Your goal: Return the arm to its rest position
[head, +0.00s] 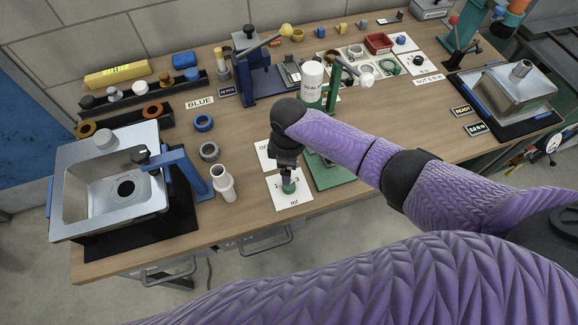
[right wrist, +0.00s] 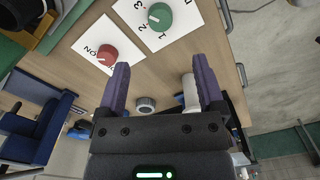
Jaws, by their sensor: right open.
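My right arm reaches in from the right in the head view, with its gripper (head: 287,172) pointing down over the front of the bench. In the right wrist view the gripper (right wrist: 161,75) has its two purple fingers wide apart with nothing between them. A green knob (head: 289,187) on a white numbered card (head: 303,195) lies just below the gripper in the head view. In the right wrist view the green knob (right wrist: 160,16) is beyond the fingertips, near a red knob (right wrist: 107,54) on another card. My left gripper is not in view.
A white fitting (head: 223,184) and a grey ring (head: 209,151) stand left of the gripper. A white canister (head: 312,82) and green stand are behind my arm. Bare wood (head: 420,130) shows right of the arm.

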